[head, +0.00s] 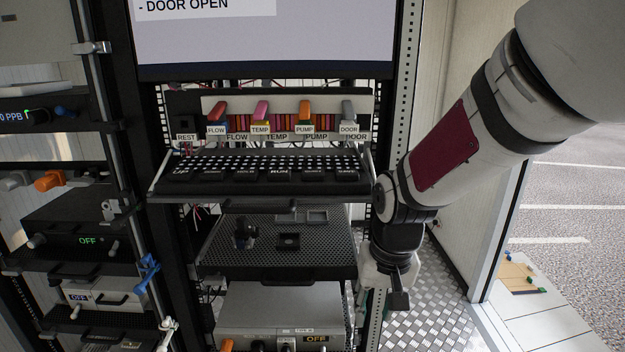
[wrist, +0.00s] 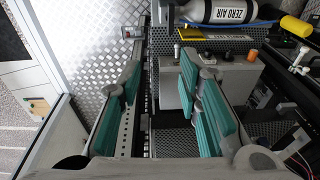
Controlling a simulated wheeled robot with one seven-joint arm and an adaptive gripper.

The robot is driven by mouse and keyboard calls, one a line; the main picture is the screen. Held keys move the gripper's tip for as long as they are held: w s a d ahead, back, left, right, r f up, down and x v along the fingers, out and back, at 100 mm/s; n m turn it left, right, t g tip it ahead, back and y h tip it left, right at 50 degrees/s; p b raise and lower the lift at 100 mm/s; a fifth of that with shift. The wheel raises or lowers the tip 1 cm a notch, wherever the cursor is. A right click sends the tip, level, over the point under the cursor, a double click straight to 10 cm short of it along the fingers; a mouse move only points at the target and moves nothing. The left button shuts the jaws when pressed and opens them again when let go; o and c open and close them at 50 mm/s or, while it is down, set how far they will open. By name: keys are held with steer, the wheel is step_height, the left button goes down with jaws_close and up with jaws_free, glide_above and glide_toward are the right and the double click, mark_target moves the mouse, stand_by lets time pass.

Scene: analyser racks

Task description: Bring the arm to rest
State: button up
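My arm comes in from the upper right in the head view and bends at a dark joint beside the rack's right post. My gripper (head: 392,285) points down there, right of the perforated shelf (head: 285,262). In the wrist view my gripper (wrist: 160,78) has its two teal-padded fingers well apart, with nothing between them. A rack post with holes shows below the gap between the fingers. Whether the gripper touches the rack cannot be told.
A keyboard (head: 262,170) sits on a tray, with coloured plugs labelled FLOW, TEMP, PUMP and DOOR above it. A grey instrument (head: 280,312) is below. A ZERO AIR cylinder (wrist: 230,10) lies at the top of the wrist view. Chequer-plate floor (head: 440,290) is clear at the right.

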steer(key=s+d+r+t, duration=0.2)
steer(key=s+d+r, duration=0.2)
steer(key=s+r, duration=0.3)
steer(key=s+d+r+t, duration=0.1)
steer(key=s+d+r, duration=0.3)
steer(key=s+r, duration=0.4)
steer(key=shift+s+t+h, duration=0.3)
steer(key=shift+s+t, duration=0.1)
steer(key=shift+s, duration=0.25)
steer(key=shift+r, duration=0.1)
